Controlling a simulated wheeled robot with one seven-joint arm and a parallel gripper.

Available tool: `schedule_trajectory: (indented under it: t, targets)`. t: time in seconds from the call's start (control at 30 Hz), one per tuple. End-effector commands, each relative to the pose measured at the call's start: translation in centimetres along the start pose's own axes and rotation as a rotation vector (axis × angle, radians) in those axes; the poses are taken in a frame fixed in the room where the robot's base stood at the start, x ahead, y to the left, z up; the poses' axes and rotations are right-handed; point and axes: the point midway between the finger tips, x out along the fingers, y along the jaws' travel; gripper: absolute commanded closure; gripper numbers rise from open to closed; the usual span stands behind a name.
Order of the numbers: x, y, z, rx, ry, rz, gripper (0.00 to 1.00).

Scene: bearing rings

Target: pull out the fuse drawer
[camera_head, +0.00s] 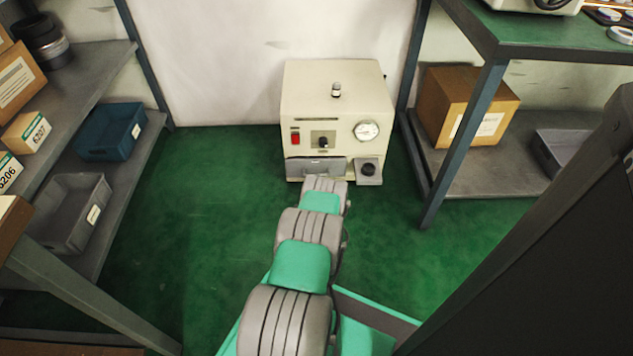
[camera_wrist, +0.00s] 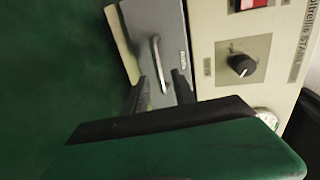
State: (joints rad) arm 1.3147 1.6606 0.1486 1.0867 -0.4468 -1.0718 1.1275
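The fuse drawer (camera_head: 308,168) is the grey panel low on the left front of a cream machine (camera_head: 315,100). In the wrist view the drawer front (camera_wrist: 172,22) is turned on its side and carries a slim metal bar handle (camera_wrist: 156,50). My gripper (camera_wrist: 160,76) is open in front of it, its two dark fingers on either side of the handle's near end with gaps between. I cannot tell whether they touch the drawer front. In the head view my arm hides the gripper and part of the drawer. The drawer looks closed or nearly so.
The machine has a red switch (camera_head: 295,138), a black knob (camera_wrist: 242,65), a round gauge (camera_head: 366,130) and a grey block (camera_head: 369,171) right of the drawer. Shelves stand left (camera_head: 100,75) and right (camera_head: 490,165). The green floor (camera_head: 210,220) around the machine is clear.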

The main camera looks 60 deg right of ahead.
Motion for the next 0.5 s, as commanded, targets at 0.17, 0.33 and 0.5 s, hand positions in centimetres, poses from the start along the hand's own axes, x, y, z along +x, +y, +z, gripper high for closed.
schedule_trajectory:
  t: [0.17, 0.33, 0.5]
  targets:
    - [3.4, 0.6, 0.1, -0.002, -0.002, -0.001, 0.68]
    - [4.5, 0.2, 0.1, -0.002, 0.0, 0.002, 0.68]
    - [4.5, 0.1, 0.1, -0.002, -0.001, 0.003, 0.68]
